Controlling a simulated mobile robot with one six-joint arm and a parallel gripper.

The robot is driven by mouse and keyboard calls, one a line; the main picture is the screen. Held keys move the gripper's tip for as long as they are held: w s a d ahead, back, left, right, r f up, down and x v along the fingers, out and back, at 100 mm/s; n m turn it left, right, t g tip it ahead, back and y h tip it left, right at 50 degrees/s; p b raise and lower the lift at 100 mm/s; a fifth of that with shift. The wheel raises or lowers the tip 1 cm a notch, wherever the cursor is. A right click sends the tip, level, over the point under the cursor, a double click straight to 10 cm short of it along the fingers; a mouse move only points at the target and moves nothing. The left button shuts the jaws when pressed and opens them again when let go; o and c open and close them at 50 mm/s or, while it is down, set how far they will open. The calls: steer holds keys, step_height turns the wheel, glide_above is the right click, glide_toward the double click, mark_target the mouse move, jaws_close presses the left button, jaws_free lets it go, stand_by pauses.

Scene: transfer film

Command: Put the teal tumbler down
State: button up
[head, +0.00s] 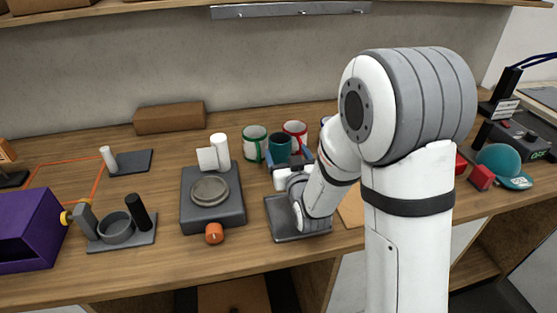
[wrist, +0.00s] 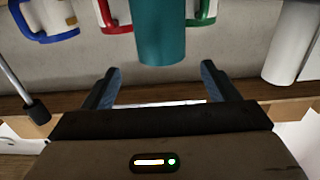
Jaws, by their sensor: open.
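The teal tumbler (head: 280,149) stands upright at the back of the counter, among the mugs, in the head view. In the wrist view, which is upside down, the tumbler (wrist: 159,32) shows at top centre, and its end lies just past the fingertips. My gripper (wrist: 160,72) is open, with its two fingers apart and nothing between them. In the head view my gripper (head: 289,160) is in front of the tumbler, and it hides the tumbler's lower part. I cannot see the tumbler's base.
A green-banded mug (head: 254,142) and a red-banded mug (head: 295,131) flank the tumbler closely. A dark tray (head: 285,230) lies under my wrist. A scale-like device (head: 212,205) and a white cylinder (head: 219,150) stand to the left. A brown box (head: 169,118) is at the back.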

mark_target(282, 145)
steer(key=p+x, duration=0.2)
steer(key=x, duration=0.5)
steer(key=shift+w+a+p, duration=0.2)
steer(key=shift+w+p, duration=0.1)
steer(key=shift+c, duration=0.3)
steer(key=c, duration=1.5)
